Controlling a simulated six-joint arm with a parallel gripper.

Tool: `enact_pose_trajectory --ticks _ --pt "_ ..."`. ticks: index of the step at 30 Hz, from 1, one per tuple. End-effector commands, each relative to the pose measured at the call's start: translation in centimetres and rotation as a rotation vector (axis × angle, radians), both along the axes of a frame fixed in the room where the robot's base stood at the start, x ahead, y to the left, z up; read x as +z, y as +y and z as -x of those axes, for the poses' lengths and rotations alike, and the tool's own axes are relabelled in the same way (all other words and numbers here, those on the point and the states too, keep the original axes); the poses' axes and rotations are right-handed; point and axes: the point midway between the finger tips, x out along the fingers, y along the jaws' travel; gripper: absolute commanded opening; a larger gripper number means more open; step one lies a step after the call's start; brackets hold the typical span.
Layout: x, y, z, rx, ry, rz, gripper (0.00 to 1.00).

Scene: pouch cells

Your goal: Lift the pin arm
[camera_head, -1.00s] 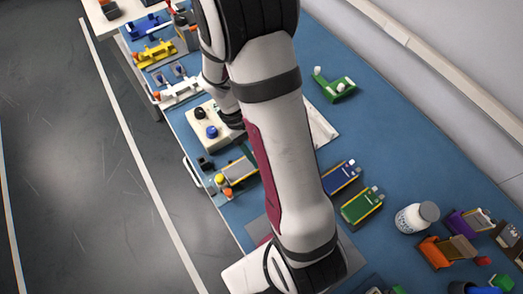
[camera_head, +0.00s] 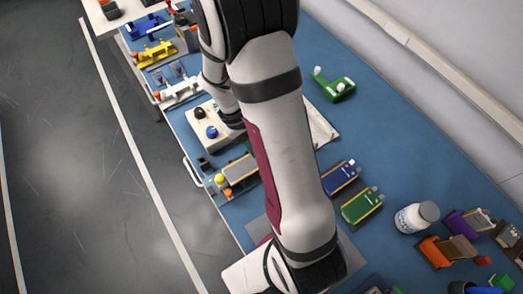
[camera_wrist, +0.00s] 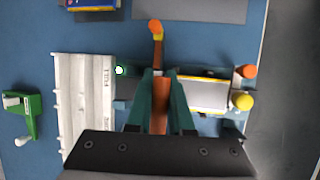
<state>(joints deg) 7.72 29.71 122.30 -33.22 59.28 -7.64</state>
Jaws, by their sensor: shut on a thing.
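In the wrist view my gripper (camera_wrist: 158,73) is shut on the pin arm (camera_wrist: 156,48), a narrow orange-brown bar with an orange end. The bar shows between the two teal fingers and sticks out beyond their tips. To its right is the fixture with a silver pouch cell (camera_wrist: 206,94) with yellow edges, an orange knob (camera_wrist: 249,72) and a yellow knob (camera_wrist: 243,101). In the head view the silver cell (camera_head: 241,168) and yellow knob (camera_head: 219,178) show left of my arm. My arm hides the gripper there.
A white tray marked FULL (camera_wrist: 86,85) stands left of the gripper. A green fixture (camera_wrist: 22,113) is farther left.

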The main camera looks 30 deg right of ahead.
Motion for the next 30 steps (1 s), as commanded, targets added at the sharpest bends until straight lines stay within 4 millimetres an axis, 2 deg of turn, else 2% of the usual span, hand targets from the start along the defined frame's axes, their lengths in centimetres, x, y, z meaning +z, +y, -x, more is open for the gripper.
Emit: enact_pose_trajectory --ticks 23,30 --pt "0.04 0.01 -0.04 -0.001 -0.001 -0.003 0.00" --pt "0.46 -0.34 -0.03 -0.004 -0.002 -0.064 0.00"
